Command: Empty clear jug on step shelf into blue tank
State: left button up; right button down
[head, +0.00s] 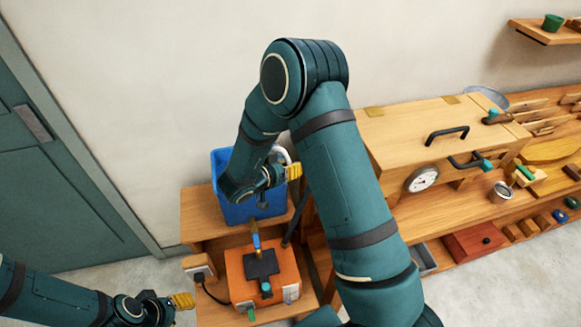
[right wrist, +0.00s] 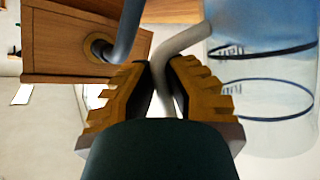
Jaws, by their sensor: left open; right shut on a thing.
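The blue tank (head: 232,208) stands on the upper step of the wooden step shelf (head: 196,222), partly hidden by my right arm. My right gripper (head: 291,172) is at the tank's right side. In the right wrist view its ribbed yellow fingers (right wrist: 160,85) are shut on the pale bent handle of the clear jug (right wrist: 265,110). The jug has dark rings and lettering, and its upper part in that view looks blue; I cannot tell whether that is liquid or the tank. In the head view my arm hides most of the jug. My left gripper (head: 180,301) is open and empty at lower left.
An orange box (head: 238,277) with a dark plate and a brush-like tool sits on the lower step. A socket block (head: 198,267) with a cable is beside it. A wooden chest with a gauge (head: 422,179) stands on the bench at right. The floor at left is clear.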

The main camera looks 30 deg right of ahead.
aim_at(283, 151)
dwell(0.4)
jog(key=shift+w+r+p, duration=0.1)
jog(key=shift+r+p, duration=0.15)
jog(key=shift+p, duration=0.15)
jog(key=shift+w+a+r+n+g+p, duration=0.15)
jog(key=shift+r+p, duration=0.25)
jog(key=shift+p, duration=0.4)
jog(key=shift+w+r+n+g+p, duration=0.15)
jog(key=shift+r+n+p, duration=0.15)
jog(key=shift+p, duration=0.45)
jog(key=shift+w+a+r+n+g+h+p, duration=0.1)
jog(key=shift+w+r+n+g+h+p, duration=0.1)
jog(key=shift+r+p, duration=0.25)
jog(key=shift+w+a+r+n+g+h+p, duration=0.1)
jog(key=shift+r+n+g+p, duration=0.1)
jog(key=shift+r, duration=0.4)
jog(key=shift+w+r+n, duration=0.15)
jog(key=shift+r+n, duration=0.1)
jog(key=shift+r, duration=0.15)
jog(key=shift+w+a+r+g, duration=0.1)
jog(key=shift+w+r+g, duration=0.05)
jog(key=shift+r+g, duration=0.15)
jog(key=shift+r, duration=0.3)
jog(key=shift+w+a+r+n, duration=0.1)
jog(key=shift+w+r+n, duration=0.1)
jog(key=shift+r+n, duration=0.15)
jog(key=shift+w+a+r+n+g+h, duration=0.2)
jog(key=shift+r+n+g+h, duration=0.25)
jog(key=shift+r, duration=0.3)
